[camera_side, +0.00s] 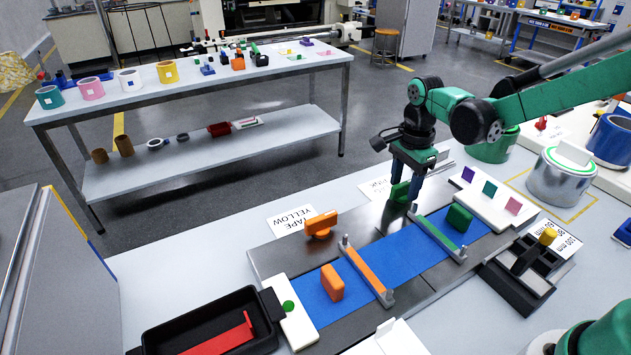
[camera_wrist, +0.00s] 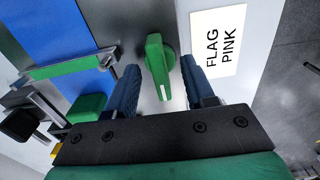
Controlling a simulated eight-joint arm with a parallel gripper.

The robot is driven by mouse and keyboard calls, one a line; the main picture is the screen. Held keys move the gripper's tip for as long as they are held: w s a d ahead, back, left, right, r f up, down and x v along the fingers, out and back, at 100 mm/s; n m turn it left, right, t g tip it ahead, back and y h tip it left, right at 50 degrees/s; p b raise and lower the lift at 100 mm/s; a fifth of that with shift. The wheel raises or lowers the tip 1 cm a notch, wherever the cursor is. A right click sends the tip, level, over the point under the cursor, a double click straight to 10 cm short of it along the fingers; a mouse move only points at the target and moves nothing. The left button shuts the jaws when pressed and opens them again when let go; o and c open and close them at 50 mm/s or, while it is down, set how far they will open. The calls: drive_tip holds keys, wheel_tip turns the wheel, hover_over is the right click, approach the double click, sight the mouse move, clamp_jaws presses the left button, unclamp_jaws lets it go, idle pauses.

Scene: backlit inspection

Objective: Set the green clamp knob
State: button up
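The green clamp knob (camera_side: 399,193) has a long handle on a round base and sits at the back edge of the dark plate. In the wrist view, the knob (camera_wrist: 157,62) stands between the two blue fingers of my gripper, its handle running roughly along the fingers. My gripper (camera_side: 405,184) is open, pointing down around the knob. The wrist view shows a gap on both sides of the handle, so my gripper (camera_wrist: 160,70) does not grip it. A green bar (camera_side: 438,236) crosses the blue strip beside the knob, with a green block (camera_side: 459,217) beyond it.
An orange knob (camera_side: 320,225), orange bar (camera_side: 366,271) and orange block (camera_side: 332,283) stand to the left. A black tray (camera_side: 165,343) holds a red part. A white plate with coloured squares (camera_side: 480,211) and a black fixture (camera_side: 520,290) lie right. A FLAG PINK card (camera_wrist: 218,43) lies beside the fingers.

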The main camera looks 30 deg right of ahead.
sight(405, 184)
drive_tip(key=shift+r, duration=2.85)
drive_tip(key=shift+s+r, duration=0.1)
drive_tip(key=s+a+r+n+t, duration=0.1)
drive_tip(key=s+n+t, duration=0.2)
drive_tip(key=n, duration=0.6)
drive_tip(key=s+a+r+n+t, duration=0.2)
drive_tip(key=s+n+t, duration=0.2)
drive_tip(key=s+n, duration=0.3)
drive_tip(key=shift+a+r+n, duration=0.15)
drive_tip(key=shift+a+n, duration=0.1)
drive_tip(key=shift+n, duration=0.85)
